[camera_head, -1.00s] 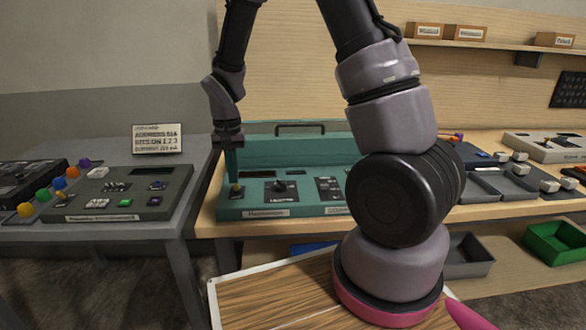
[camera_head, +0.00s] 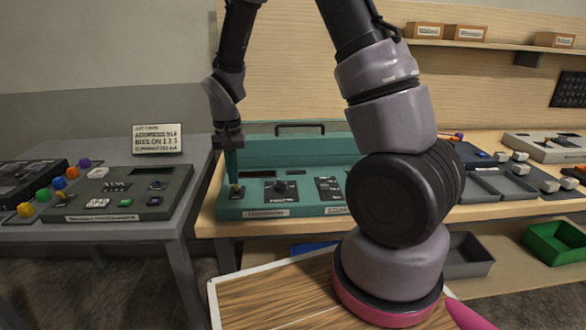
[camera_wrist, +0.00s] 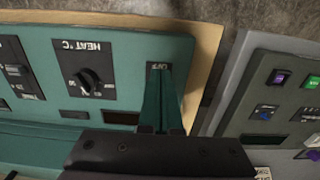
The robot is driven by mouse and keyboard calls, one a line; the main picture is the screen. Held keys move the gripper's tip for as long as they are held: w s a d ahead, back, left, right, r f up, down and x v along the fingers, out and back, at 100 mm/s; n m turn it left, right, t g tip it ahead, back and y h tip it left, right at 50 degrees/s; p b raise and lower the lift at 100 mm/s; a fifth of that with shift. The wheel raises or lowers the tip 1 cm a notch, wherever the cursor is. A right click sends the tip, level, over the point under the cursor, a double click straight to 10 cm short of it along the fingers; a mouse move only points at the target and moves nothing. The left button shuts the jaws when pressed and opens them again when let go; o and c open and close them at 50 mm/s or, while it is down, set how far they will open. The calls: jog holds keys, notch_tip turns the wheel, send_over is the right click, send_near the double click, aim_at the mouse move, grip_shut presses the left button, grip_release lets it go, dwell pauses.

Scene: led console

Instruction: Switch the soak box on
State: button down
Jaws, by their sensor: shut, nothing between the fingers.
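The soak box is a teal console (camera_head: 310,207) on the wooden bench in the head view, with a carry handle on its raised lid; part of its front label reads like "SOAK". A small switch on a dark plate (camera_head: 236,192) sits at its left end, left of a black dial (camera_head: 281,187). My gripper (camera_head: 232,178) is shut and empty, pointing down at that switch. In the wrist view my teal fingers (camera_wrist: 163,80) reach to the plate, whose lettering looks like "OFF". The fingers hide the switch, so its position and any contact are unclear. The "HEAT °C" dial (camera_wrist: 87,80) is beside it.
A grey-green console (camera_head: 115,193) with several buttons stands on the grey table at left, across a gap. A small text card (camera_head: 156,139) stands behind it. My arm covers the teal console's right part. Grey trays (camera_head: 505,184) lie at right.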

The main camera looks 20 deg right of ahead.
jog(key=shift+f, duration=0.25)
jog(key=shift+f, duration=1.1)
jog(key=shift+w, duration=0.2)
jog(key=shift+w+d, duration=0.2)
jog(key=shift+w, duration=0.35)
jog(key=shift+w+d, duration=0.2)
jog(key=shift+w, duration=0.35)
jog(key=shift+s+a+r, duration=0.1)
jog(key=shift+s+r, duration=0.1)
jog(key=shift+r, duration=1.55)
jog(key=shift+s+a+r, duration=0.1)
jog(key=shift+s+r, duration=0.1)
jog(key=shift+r, duration=1.55)
jog(key=shift+d, duration=0.1)
